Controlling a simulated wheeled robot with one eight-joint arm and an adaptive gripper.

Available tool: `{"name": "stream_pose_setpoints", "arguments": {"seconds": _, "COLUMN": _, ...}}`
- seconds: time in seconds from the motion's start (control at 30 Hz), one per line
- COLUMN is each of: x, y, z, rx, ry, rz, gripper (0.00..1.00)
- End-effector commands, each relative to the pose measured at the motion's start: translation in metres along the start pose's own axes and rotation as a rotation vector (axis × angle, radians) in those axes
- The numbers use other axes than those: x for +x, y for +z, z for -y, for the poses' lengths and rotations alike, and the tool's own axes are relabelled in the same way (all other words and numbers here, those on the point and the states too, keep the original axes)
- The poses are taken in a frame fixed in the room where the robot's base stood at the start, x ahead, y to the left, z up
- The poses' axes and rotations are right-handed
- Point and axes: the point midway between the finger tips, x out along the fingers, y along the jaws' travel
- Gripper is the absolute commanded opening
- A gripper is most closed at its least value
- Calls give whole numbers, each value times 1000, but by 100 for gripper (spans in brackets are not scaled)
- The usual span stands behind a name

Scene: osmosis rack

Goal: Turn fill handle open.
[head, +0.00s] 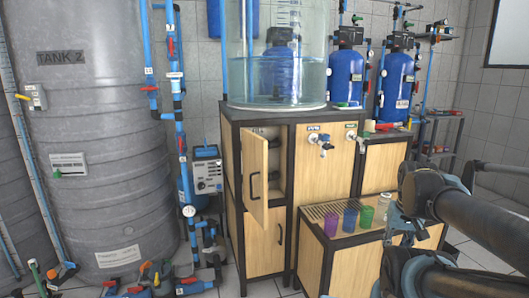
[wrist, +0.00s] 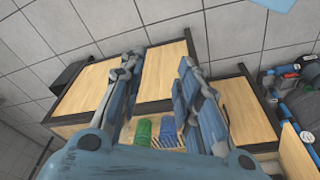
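I cannot tell which one carries the fill handle. My gripper (wrist: 160,64) is open in the wrist view, its two fingers wide apart with nothing held between them. In the head view my arm comes in from the right, and the gripper is to the right of and below the taps, apart from them. No tap shows clearly in the wrist view.
Several coloured cups, including a green cup (head: 366,217) and a purple cup (head: 350,220), stand on the low wooden bench (head: 352,269). A cabinet door (head: 255,178) hangs open at left. A clear water tank (head: 277,60) stands on top.

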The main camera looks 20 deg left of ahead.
Motion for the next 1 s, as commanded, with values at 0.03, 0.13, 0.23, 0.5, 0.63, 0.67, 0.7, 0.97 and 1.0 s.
{"name": "stream_pose_setpoints", "arguments": {"seconds": 0.03, "x": 0, "y": 3, "z": -1, "rx": 0, "ry": 6, "rz": -8, "gripper": 31}}
{"name": "stream_pose_setpoints", "arguments": {"seconds": 0.13, "x": -1, "y": -11, "z": -5, "rx": 8, "ry": 39, "rz": -35, "gripper": 31}}
{"name": "stream_pose_setpoints", "arguments": {"seconds": 0.23, "x": -3, "y": -37, "z": -12, "rx": 23, "ry": 95, "rz": -90, "gripper": 31}}
{"name": "stream_pose_setpoints", "arguments": {"seconds": 0.5, "x": -16, "y": -135, "z": -14, "rx": 50, "ry": 235, "rz": -343, "gripper": 31}}
{"name": "stream_pose_setpoints", "arguments": {"seconds": 0.63, "x": -24, "y": -182, "z": 2, "rx": 48, "ry": 261, "rz": -483, "gripper": 31}}
{"name": "stream_pose_setpoints", "arguments": {"seconds": 0.67, "x": -26, "y": -193, "z": 6, "rx": 47, "ry": 264, "rz": -516, "gripper": 31}}
{"name": "stream_pose_setpoints", "arguments": {"seconds": 0.7, "x": -29, "y": -206, "z": 14, "rx": 43, "ry": 264, "rz": -561, "gripper": 31}}
{"name": "stream_pose_setpoints", "arguments": {"seconds": 0.97, "x": -50, "y": -284, "z": 86, "rx": -4, "ry": 203, "rz": -847, "gripper": 31}}
{"name": "stream_pose_setpoints", "arguments": {"seconds": 1.0, "x": -54, "y": -294, "z": 100, "rx": -14, "ry": 182, "rz": -889, "gripper": 31}}
